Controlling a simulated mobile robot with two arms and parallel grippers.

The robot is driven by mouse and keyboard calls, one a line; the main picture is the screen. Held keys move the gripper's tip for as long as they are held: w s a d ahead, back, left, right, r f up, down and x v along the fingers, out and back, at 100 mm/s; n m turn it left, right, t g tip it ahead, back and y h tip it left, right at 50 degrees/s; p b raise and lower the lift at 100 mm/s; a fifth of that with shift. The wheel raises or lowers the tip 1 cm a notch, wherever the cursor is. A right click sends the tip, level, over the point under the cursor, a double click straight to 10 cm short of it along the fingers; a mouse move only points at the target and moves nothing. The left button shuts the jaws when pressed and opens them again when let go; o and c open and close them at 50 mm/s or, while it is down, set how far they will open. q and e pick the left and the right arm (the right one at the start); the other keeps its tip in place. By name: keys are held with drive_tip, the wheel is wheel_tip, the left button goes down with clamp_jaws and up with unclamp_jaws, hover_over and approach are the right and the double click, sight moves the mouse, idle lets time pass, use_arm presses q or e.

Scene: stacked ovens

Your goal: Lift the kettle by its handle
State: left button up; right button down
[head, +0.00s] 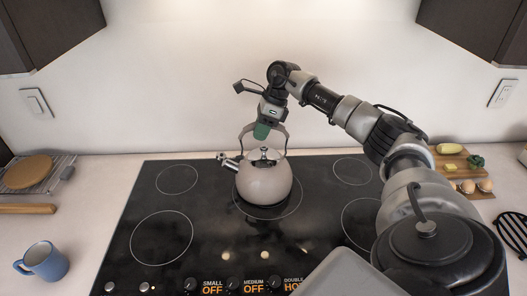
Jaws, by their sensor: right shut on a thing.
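A grey kettle (265,182) with an arched handle sits at the middle ring of the black cooktop (205,225). Its spout points to the left. My right arm reaches over from the right, and my right gripper (263,132) points down at the top of the kettle's handle. The right gripper is shut on the handle; its fingertips are partly hidden by the green part at the grip. I cannot tell whether the kettle's base touches the glass. My left gripper is not in view.
A blue mug (42,262) stands at the lower left. A wire rack with a round wooden board (29,171) lies at the left. A wooden board with food (450,168) is at the right. The wall (200,90) is close behind. Dark cabinets hang at both upper corners.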

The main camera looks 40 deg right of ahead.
drive_tip(key=shift+r, duration=0.1)
idle(0.5)
drive_tip(key=shift+w+r, duration=0.1)
drive_tip(key=shift+w, duration=0.05)
